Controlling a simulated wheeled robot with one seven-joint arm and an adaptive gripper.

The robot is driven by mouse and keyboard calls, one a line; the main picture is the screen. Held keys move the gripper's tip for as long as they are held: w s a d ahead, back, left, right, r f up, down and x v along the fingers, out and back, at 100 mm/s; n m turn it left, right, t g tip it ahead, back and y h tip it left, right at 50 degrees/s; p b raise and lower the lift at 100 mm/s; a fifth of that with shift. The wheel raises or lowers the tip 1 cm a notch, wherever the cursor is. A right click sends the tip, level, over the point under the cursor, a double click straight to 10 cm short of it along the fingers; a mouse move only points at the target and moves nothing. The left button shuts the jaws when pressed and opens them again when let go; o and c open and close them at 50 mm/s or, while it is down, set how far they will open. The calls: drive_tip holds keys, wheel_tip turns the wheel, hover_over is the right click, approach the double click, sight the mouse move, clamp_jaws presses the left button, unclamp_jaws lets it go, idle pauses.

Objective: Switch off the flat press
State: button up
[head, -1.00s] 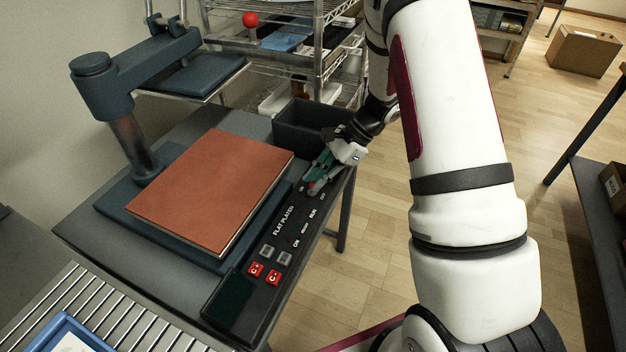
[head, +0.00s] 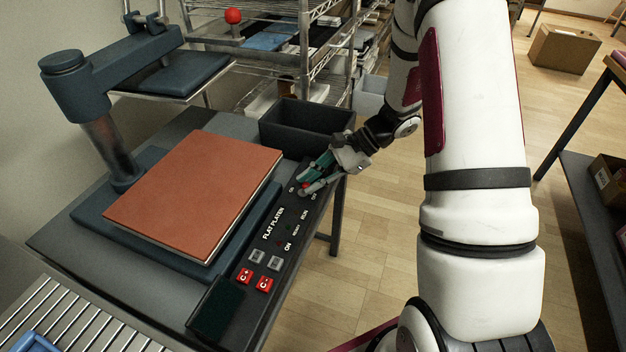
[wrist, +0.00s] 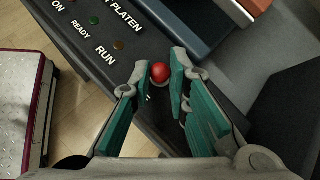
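The flat press has a dark blue column and arm (head: 90,85), with its upper plate (head: 180,75) swung aside to the back. A flat orange-brown slab (head: 195,190) lies on its lower bed. The black control panel (head: 240,262) runs along the right side, with "FLAT PLATEN" lettering and red and grey buttons. At its far end is a small red knob (wrist: 159,72). My gripper (head: 306,186) reaches down there. In the wrist view its two green-padded fingers stand on either side of the knob, close to it. Whether they touch it is hard to tell.
A dark open bin (head: 305,128) stands just behind the panel's far end, close to my gripper. A wire shelf (head: 330,50) is behind it. Slatted rollers (head: 75,315) lie at the front left.

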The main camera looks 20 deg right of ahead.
drive_tip(key=o, duration=0.4)
drive_tip(key=shift+d, duration=0.1)
drive_tip(key=v, duration=1.2)
